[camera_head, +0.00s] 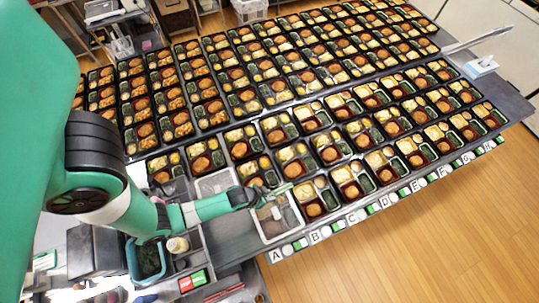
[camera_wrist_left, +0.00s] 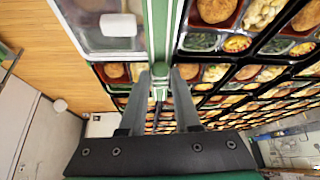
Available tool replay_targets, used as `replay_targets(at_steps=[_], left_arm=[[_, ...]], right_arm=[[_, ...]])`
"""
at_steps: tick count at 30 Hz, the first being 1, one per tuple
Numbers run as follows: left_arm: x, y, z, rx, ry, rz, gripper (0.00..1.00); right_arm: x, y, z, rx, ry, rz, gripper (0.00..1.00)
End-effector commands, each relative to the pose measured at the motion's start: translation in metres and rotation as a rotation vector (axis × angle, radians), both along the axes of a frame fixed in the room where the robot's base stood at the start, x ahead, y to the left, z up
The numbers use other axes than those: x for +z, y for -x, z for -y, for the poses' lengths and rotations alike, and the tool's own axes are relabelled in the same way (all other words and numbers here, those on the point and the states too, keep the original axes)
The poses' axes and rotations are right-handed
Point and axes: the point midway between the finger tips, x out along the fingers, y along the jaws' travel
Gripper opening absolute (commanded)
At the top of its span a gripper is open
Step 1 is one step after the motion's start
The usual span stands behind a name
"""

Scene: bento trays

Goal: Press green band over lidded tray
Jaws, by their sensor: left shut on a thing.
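My left gripper (camera_head: 264,194) is over the near edge of the tray rows, and its two fingers also show in the left wrist view (camera_wrist_left: 160,78). It is shut on a green band (camera_wrist_left: 156,30), a narrow strip running away from the fingertips. The lidded tray (camera_wrist_left: 105,22) has a clear lid with a white label, and lies just left of the band in the wrist view. In the head view the lidded tray (camera_head: 268,237) sits below the gripper at the table's front edge. Whether the band touches the lid I cannot tell. My right gripper is not in view.
Rows of open black food trays (camera_head: 300,155) fill the table behind and to the right. A pale clear lid or tray (camera_head: 215,184) lies left of the gripper. A dark bin (camera_head: 150,262) and a small bottle (camera_head: 177,245) stand at the lower left. Lettered labels (camera_head: 340,224) line the front edge.

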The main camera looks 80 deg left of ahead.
Motion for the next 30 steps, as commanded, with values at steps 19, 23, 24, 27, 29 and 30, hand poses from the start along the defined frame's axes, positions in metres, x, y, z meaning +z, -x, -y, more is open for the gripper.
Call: replay_targets(at_steps=[19,23,24,27,29,30], left_arm=[[-0.048,0.0,0.0,-0.001,-0.001,0.001,0.0],[-0.048,0.0,0.0,0.0,0.0,0.001,0.0],[-0.048,0.0,0.0,0.0,0.0,0.001,0.0],[-0.048,0.0,0.0,0.0,0.0,0.001,0.0],[-0.048,0.0,0.0,0.0,0.0,0.001,0.0],[-0.048,0.0,0.0,0.0,0.0,0.001,0.0]], right_arm=[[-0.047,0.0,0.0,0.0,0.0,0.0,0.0],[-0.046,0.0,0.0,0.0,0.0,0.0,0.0],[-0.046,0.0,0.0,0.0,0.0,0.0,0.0],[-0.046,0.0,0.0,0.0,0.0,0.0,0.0],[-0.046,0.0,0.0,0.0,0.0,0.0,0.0],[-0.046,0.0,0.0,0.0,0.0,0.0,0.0]])
